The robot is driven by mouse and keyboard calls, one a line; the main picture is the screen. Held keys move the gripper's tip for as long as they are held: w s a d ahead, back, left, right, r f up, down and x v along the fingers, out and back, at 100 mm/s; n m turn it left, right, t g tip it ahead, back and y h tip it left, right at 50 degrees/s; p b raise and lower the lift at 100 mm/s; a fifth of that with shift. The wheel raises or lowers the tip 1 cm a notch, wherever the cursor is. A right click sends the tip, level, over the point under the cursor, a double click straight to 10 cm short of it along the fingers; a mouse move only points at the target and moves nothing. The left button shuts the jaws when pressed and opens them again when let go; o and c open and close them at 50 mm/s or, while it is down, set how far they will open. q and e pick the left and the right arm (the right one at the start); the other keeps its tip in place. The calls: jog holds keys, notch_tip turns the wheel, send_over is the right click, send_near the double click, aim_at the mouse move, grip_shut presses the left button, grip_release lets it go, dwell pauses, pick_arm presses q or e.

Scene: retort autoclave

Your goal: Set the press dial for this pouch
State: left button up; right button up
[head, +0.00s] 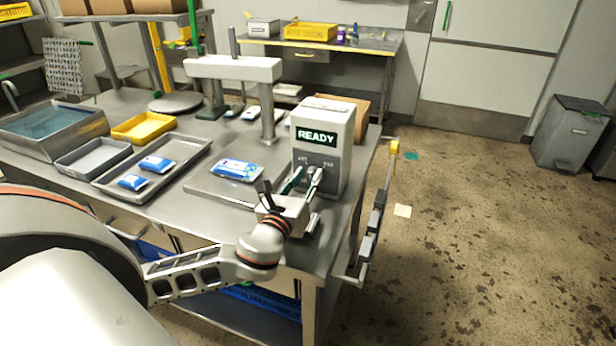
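The press control box (323,145) is a pale box at the right end of the steel table, with a lit display (317,136) reading "READY". Markings show on its dark front panel below, but they are too small to read. A blue and white pouch (237,170) lies flat on the press plate (208,184), left of the box. My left gripper (304,179) is at the lower front of the box, its fingers reaching to the panel. They cover the dial area, so the dial and its setting are hidden, and contact is unclear. My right gripper is out of view.
A grey tray (192,165) with two blue pouches lies left of the plate. A yellow tray (143,127), a grey bin (93,158) and a water basin (52,128) stand further left. The press frame (233,69) rises behind. A rail (376,220) runs along the table's right side.

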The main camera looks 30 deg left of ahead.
pick_arm(q)
jog(key=shift+w, duration=0.3)
grip_shut()
